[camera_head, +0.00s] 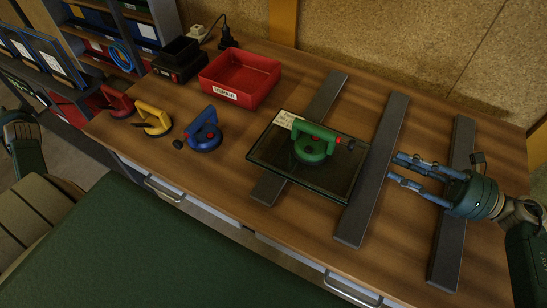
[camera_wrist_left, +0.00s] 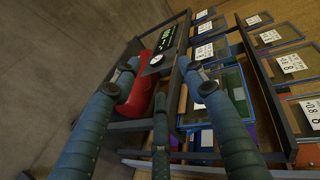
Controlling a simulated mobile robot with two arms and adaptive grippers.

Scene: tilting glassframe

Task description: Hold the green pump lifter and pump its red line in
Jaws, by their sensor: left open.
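The green pump lifter (camera_head: 312,151) sits upright on a dark glass pane (camera_head: 337,186), its handle running across its top. A small red mark (camera_head: 338,140) and a dark knob show at the right end of the handle. My right gripper (camera_head: 394,168) is to the right of the lifter, apart from it, its fingers spread, empty and pointing left. My left gripper is only partly seen at the left edge of the head view. In the left wrist view my left gripper (camera_wrist_left: 160,78) is open with nothing between its fingers, facing a shelf.
Dark bars (camera_head: 372,170) lie across the wooden table, some under the pane. Blue (camera_head: 205,135), yellow (camera_head: 153,118) and red (camera_head: 117,102) lifters stand at the left. A red bin (camera_head: 240,76) is at the back. A shelf (camera_wrist_left: 205,120) holds framed panes and a red cylinder (camera_wrist_left: 137,98).

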